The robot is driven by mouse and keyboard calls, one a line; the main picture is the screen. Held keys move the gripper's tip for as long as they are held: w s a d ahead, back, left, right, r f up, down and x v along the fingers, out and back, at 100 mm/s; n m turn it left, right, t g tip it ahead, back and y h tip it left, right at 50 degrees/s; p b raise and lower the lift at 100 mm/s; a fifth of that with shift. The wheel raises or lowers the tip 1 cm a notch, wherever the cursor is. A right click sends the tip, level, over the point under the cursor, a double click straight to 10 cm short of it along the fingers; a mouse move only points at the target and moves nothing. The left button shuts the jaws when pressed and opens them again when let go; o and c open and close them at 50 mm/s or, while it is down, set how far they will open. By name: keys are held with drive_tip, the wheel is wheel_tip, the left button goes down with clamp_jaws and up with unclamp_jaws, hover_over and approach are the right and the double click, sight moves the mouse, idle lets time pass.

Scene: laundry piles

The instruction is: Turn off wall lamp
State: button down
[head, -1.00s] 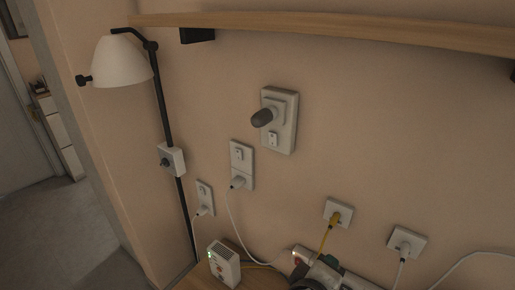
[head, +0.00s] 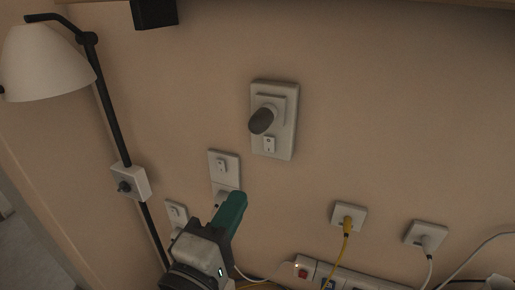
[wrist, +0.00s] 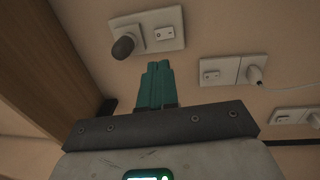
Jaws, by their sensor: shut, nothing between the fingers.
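The wall lamp (head: 48,65) has a white shade on a dark arm and pole at the left of the head view. A white box (head: 130,184) with a dark knob sits on its pole. I cannot tell for sure whether the lamp is lit. My gripper (head: 239,197) has teal fingers, shut and empty. In the head view it overlaps the lower part of a white switch-and-socket plate (head: 223,163), right of the pole box. In the wrist view my gripper (wrist: 158,66) points up toward the wall, below a plate with a dark knob. The lamp is not in the wrist view.
A larger wall plate (head: 287,142) with a dark round knob and small switch is up and right of my gripper. Sockets with a yellow plug (head: 347,224) and a white plug (head: 428,240) are lower right. A power strip (head: 303,271) lies below. A shelf runs along the top.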

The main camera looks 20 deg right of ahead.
drive_tip(key=shift+w, duration=0.1)
idle(0.3)
drive_tip(key=p, duration=0.3)
approach(270, 140)
drive_tip(key=x, duration=0.6)
drive_tip(key=shift+w+d+f, duration=0.1)
drive_tip(key=shift+w+d, duration=0.15)
drive_tip(key=shift+d, duration=0.1)
drive_tip(key=shift+w+d, duration=0.15)
drive_tip(key=shift+r, duration=0.2)
